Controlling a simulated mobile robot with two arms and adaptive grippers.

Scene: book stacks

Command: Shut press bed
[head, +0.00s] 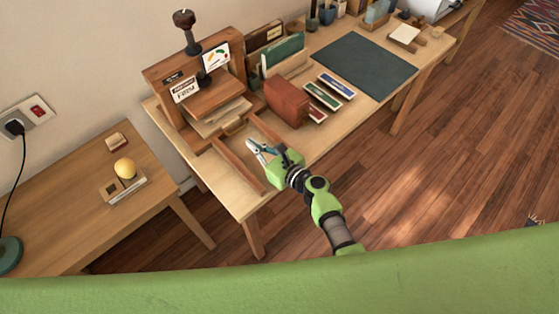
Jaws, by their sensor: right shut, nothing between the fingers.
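The wooden press (196,80) stands at the left end of the workbench, with a black screw knob on top and a gauge on its front. Its bed (221,119), a flat board with pale sheets on it, shows below the raised wooden block. A small handle (234,127) is at the bed's front edge. Two wooden rails (236,165) run from the press toward the bench's front edge. My right gripper (254,148) is shut and empty over the rails, in front of the handle and apart from it as far as I can tell. My left gripper is out of view.
A red-brown box (286,101) stands close to the right of the rails. Small coloured trays (322,95) and a dark mat (365,65) lie farther right. A lower side table (75,208) with a yellow ball (125,168) is at left. Wooden floor is open at right.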

